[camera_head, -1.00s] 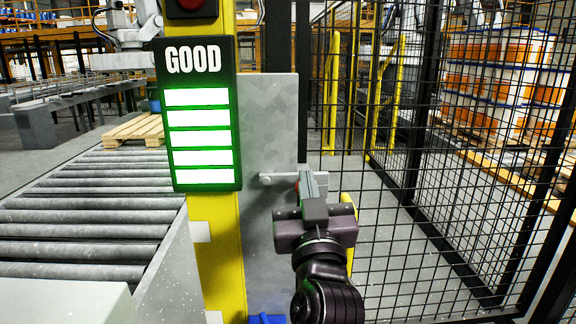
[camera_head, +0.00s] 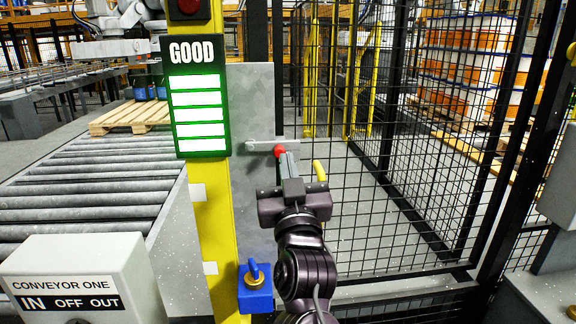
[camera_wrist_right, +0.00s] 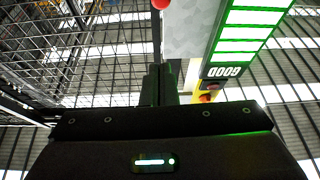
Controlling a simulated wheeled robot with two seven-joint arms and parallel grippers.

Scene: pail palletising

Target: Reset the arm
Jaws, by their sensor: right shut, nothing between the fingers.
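My right gripper (camera_head: 287,163) is in front of the grey metal plate (camera_head: 252,100) beside the yellow post. Its fingers are together with nothing between them. In the head view the fingertips overlap the red knob (camera_head: 280,151) at the end of a grey lever (camera_head: 262,146); I cannot tell whether they touch. In the right wrist view the closed fingers (camera_wrist_right: 159,84) point up, and the red knob (camera_wrist_right: 161,3) shows at the top edge, apart from them. My left gripper is not in view.
A green-lit GOOD panel (camera_head: 196,96) hangs on the yellow post (camera_head: 207,225). A blue padlock-like box (camera_head: 256,291) sits low beside it. A black mesh fence (camera_head: 400,150) stands right. Left are a roller conveyor (camera_head: 95,195), a wooden pallet (camera_head: 125,117) and a CONVEYOR ONE box (camera_head: 85,265).

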